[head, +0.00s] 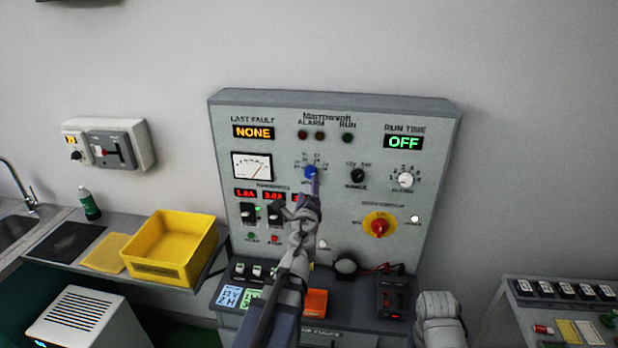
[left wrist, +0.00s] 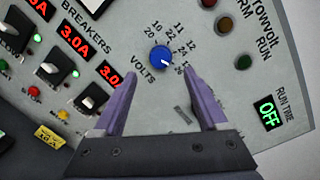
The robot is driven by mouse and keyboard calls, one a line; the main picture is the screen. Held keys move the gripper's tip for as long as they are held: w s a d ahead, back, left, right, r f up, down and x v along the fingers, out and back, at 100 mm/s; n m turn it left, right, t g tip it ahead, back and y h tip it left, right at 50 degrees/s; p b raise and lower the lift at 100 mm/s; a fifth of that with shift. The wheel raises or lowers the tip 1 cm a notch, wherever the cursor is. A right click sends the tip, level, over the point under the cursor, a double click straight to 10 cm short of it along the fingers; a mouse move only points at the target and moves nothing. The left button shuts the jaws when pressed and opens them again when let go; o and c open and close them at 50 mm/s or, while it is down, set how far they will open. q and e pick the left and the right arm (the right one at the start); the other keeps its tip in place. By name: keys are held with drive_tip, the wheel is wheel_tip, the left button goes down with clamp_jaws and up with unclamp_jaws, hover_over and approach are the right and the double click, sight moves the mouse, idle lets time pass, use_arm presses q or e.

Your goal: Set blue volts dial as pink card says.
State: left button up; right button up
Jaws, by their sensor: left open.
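The blue volts dial (head: 310,172) is on the upright grey panel, just beyond my left gripper (head: 306,197). In the left wrist view the dial (left wrist: 161,58) lies between and beyond the two purple fingers of my left gripper (left wrist: 160,74), which is open and empty. Numbers ring the dial, with VOLTS printed beside it; a small pale mark on its face points toward the lower right of that view. I see no pink card; my left arm covers part of the panel's shelf.
A light blue card (head: 229,296) and a green card (head: 250,297) lie on the shelf, left of my arm. A black range knob (head: 358,175), white timer knob (head: 405,180) and red-yellow switch (head: 379,226) sit to the dial's right. Breakers (head: 247,214) sit lower left.

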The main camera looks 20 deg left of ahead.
sight(309, 174)
use_arm(q)
drive_tip(key=x, duration=0.7)
drive_tip(key=shift+w, duration=0.2)
clamp_jaws()
idle(0.4)
